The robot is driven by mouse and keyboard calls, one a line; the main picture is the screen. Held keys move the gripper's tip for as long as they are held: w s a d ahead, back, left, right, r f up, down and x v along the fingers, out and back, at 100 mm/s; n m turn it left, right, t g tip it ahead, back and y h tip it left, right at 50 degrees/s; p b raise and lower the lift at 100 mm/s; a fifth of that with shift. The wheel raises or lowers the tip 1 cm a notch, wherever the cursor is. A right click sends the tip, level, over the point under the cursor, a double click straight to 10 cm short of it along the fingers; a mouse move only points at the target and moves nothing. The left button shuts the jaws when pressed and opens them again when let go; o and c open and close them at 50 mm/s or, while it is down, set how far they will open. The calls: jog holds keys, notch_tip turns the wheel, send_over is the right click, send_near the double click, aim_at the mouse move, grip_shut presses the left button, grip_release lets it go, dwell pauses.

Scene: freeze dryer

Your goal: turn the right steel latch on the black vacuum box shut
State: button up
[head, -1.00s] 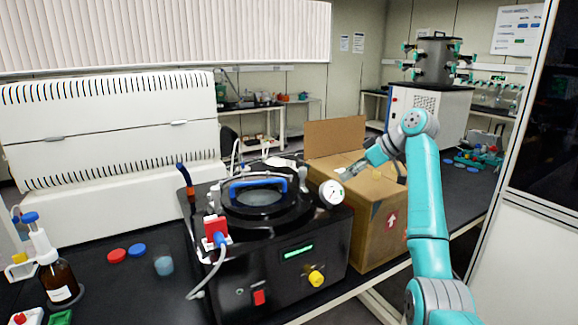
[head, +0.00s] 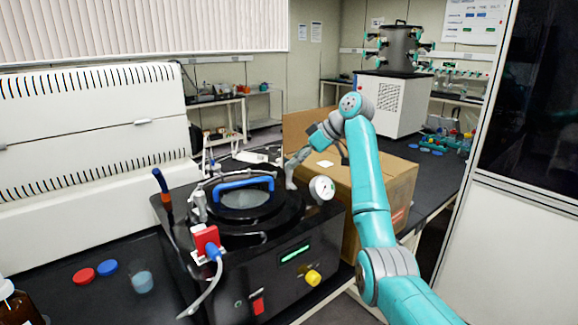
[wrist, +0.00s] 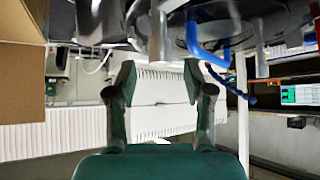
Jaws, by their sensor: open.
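The black vacuum box (head: 285,262) stands on the bench, with a round lid and a blue handle (head: 243,183) on top. The right steel latch (head: 291,179) is upright at the lid's right edge, partly overlapped by my gripper. The left steel latch (head: 199,207) is at the lid's left side. My gripper (head: 298,158) is close above and beside the right latch. In the wrist view, my gripper (wrist: 160,75) has its two fingers apart with nothing between them. A steel post (wrist: 157,38), apparently the right latch, shows just past the fingertips. I cannot tell whether they touch.
A pressure gauge (head: 321,189) sticks up right of the latch. An open cardboard box (head: 385,180) stands close behind and right, under my arm. A red clip (head: 206,240) and blue hose fitting are on the box's front left. Red and blue caps lie on the bench at left.

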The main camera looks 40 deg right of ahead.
jog(key=shift+x, duration=1.75)
grip_shut()
